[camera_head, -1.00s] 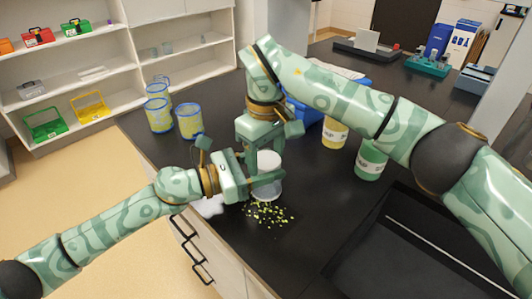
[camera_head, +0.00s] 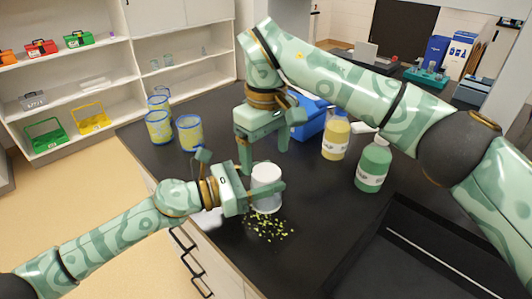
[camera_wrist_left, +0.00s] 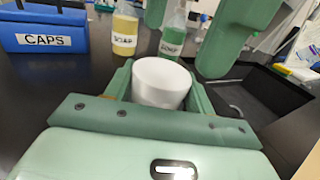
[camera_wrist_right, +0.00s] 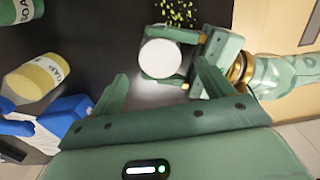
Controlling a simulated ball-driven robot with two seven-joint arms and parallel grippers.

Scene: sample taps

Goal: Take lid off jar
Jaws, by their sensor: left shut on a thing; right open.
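The clear jar (camera_head: 267,204) stands on the black counter with a white lid (camera_head: 267,173) on its top. My left gripper (camera_head: 264,190) is shut around the jar's side; its fingers flank the white lid (camera_wrist_left: 160,80) in the left wrist view. My right gripper (camera_head: 264,159) is open and points down above and behind the jar. In the right wrist view the lid (camera_wrist_right: 160,58) lies beyond my right gripper's open fingers (camera_wrist_right: 163,78), with nothing between them. The jar's body is mostly hidden by the left fingers and lid.
Yellow-green granules (camera_head: 268,229) lie scattered before the jar. A blue CAPS box (camera_wrist_left: 50,30), a yellow soap bottle (camera_head: 336,138) and a green bottle (camera_head: 373,166) stand behind and to the right. Several blue-rimmed jars (camera_head: 189,133) stand at left. A dark sink (camera_head: 420,245) is at right.

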